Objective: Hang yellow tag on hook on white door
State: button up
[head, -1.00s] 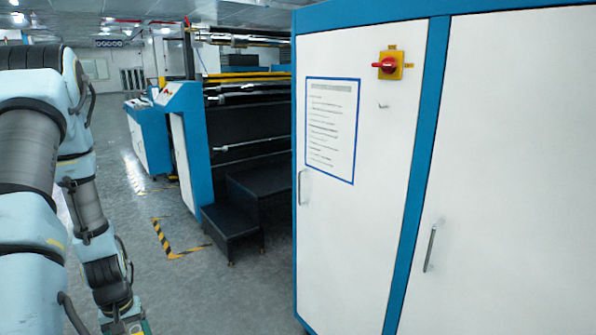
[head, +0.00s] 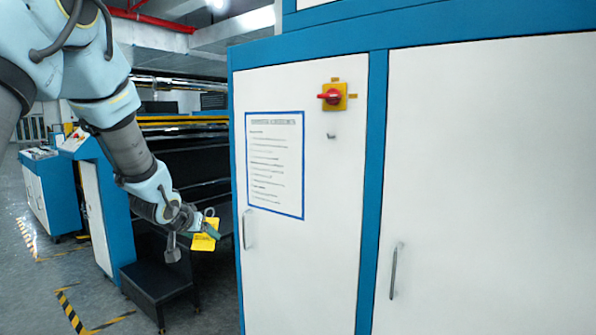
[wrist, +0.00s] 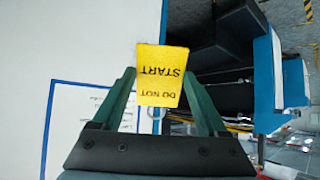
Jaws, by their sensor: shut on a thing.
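My gripper (head: 208,228) is shut on a yellow tag (head: 204,236), left of the white door (head: 325,200) and apart from it. In the wrist view the yellow tag (wrist: 161,76) sits between the green fingertips (wrist: 160,95); its text "DO NOT START" appears upside down. A pale ring shows at the tag's edge in both views. The small hook (head: 331,136) is on the upper part of the white door, just below the red switch; nothing hangs on it.
A red rotary switch on a yellow plate (head: 333,97) sits above the hook. A blue-framed notice (head: 275,165) and a door handle (head: 247,228) are on the same door. Dark steps (head: 160,285) stand by the machine at left. Space before the doors looks clear.

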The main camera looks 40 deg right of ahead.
jog(key=s+d+r+m+g+h+b, duration=0.3)
jog(key=s+d+r+m+h, duration=0.4)
jog(key=s+d+r, duration=1.2)
jog(key=shift+n+h, duration=0.3)
jog(key=shift+h, duration=0.2)
jog(key=shift+r+x, duration=0.1)
jog(key=shift+x, duration=1.85)
jog(key=shift+r+x, duration=0.15)
jog(key=shift+x, duration=1.75)
jog(key=shift+w, duration=0.1)
jog(key=o, duration=1.2)
jog(key=shift+o, duration=0.2)
